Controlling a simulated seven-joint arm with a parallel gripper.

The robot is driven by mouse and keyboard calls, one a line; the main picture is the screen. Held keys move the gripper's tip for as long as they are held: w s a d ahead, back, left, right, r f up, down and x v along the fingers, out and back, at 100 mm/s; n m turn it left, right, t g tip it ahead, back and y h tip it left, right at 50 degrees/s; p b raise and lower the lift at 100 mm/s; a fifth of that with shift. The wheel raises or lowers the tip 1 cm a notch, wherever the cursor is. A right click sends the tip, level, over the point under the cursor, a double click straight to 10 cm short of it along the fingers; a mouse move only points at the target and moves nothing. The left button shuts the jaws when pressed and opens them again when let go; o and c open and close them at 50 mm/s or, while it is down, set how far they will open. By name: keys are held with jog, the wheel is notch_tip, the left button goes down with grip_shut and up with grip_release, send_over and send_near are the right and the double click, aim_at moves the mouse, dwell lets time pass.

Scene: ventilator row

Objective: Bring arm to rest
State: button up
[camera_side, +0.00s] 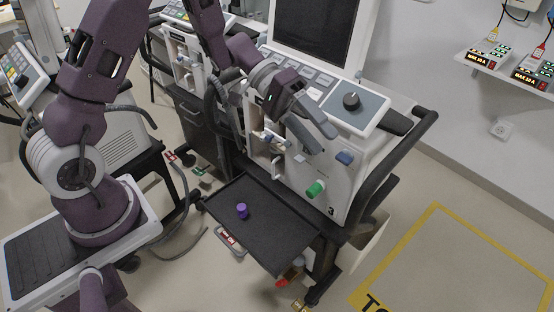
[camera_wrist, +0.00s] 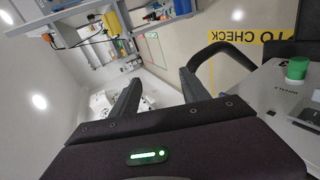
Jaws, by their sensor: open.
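My arm reaches over the ventilator (camera_side: 338,185) in the middle of the side view. My gripper (camera_side: 314,138) hangs in front of the ventilator's upper front, below its control panel; I cannot tell if it touches. In the wrist view the two dark fingers of my gripper (camera_wrist: 158,88) stand apart, with nothing between them. The ventilator's green knob (camera_side: 316,189) is below the gripper; it also shows in the wrist view (camera_wrist: 297,68) at the right.
A black tray (camera_side: 265,225) juts out below, with a small purple piece (camera_side: 242,211) on it. A black handle rail (camera_side: 392,165) runs along the ventilator's right side. A wall shelf (camera_side: 507,72) holds devices. The floor inside the yellow marking (camera_side: 436,209) looks clear.

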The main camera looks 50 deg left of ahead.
jog(key=s+r+m+g+y, duration=0.1)
jog(key=s+r+y, duration=0.2)
jog(key=s+r, duration=0.35)
jog(key=s+r+m+y, duration=0.1)
jog(key=s+r+y, duration=0.25)
jog(key=s, duration=0.55)
jog(key=s+a+r+n+t+y, duration=0.2)
jog(key=s+a+t+y, duration=0.3)
jog(key=s+a, duration=0.3)
jog(key=shift+s+a+t+y, duration=0.2)
jog(key=shift+a+t+y, duration=0.1)
jog(key=shift+a+y, duration=0.2)
